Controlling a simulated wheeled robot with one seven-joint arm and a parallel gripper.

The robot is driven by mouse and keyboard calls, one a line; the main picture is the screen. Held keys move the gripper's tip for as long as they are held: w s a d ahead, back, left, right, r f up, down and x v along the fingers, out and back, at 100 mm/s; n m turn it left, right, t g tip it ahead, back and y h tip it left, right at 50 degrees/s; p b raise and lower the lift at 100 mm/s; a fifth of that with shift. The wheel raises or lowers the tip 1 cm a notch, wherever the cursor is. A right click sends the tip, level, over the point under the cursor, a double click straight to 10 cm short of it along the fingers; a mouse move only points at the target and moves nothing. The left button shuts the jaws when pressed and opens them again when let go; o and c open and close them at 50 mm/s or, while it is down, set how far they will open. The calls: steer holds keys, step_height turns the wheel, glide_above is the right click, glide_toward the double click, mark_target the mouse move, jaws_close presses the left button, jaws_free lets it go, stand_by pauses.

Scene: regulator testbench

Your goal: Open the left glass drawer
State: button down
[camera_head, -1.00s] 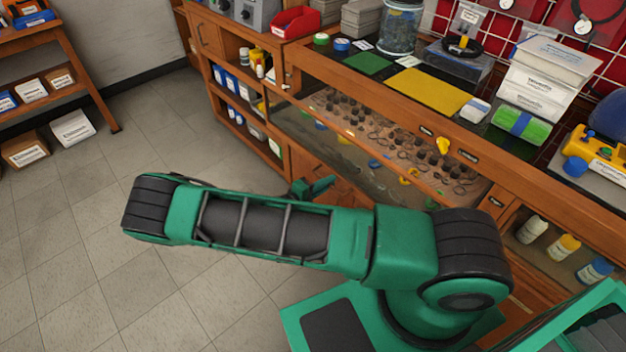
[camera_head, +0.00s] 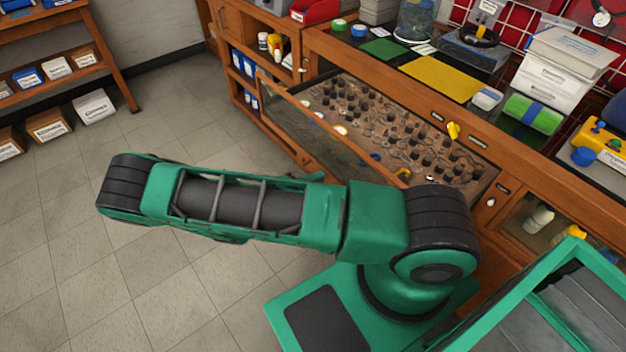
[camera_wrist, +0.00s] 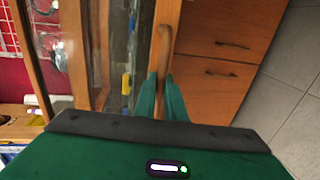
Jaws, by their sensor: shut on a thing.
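The left glass drawer (camera_head: 318,137) is pulled out from the wooden counter in the head view. Its wood-framed glass front stands away from the counter, and its tray shows many small dark parts on a brown bed. In the wrist view my gripper (camera_wrist: 161,88) has its two green fingers closed around the drawer's curved wooden handle (camera_wrist: 164,46). The glass drawer front (camera_wrist: 120,40) runs just left of the handle there.
A second glass compartment with bottles (camera_head: 540,218) is at the right of the counter. Yellow (camera_head: 440,78) and green mats lie on the countertop. Wooden drawers (camera_wrist: 222,45) sit below the handle. A shelf with boxes (camera_head: 55,70) stands at the upper left. The tiled floor at left is clear.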

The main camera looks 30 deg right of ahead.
steer(key=shift+s+f, duration=0.1)
steer(key=shift+f, duration=0.1)
steer(key=c, duration=2)
jaws_free()
steer(key=shift+o, duration=0.8)
steer(key=shift+r, duration=0.1)
steer(key=v, duration=1)
steer(key=shift+a, duration=0.4)
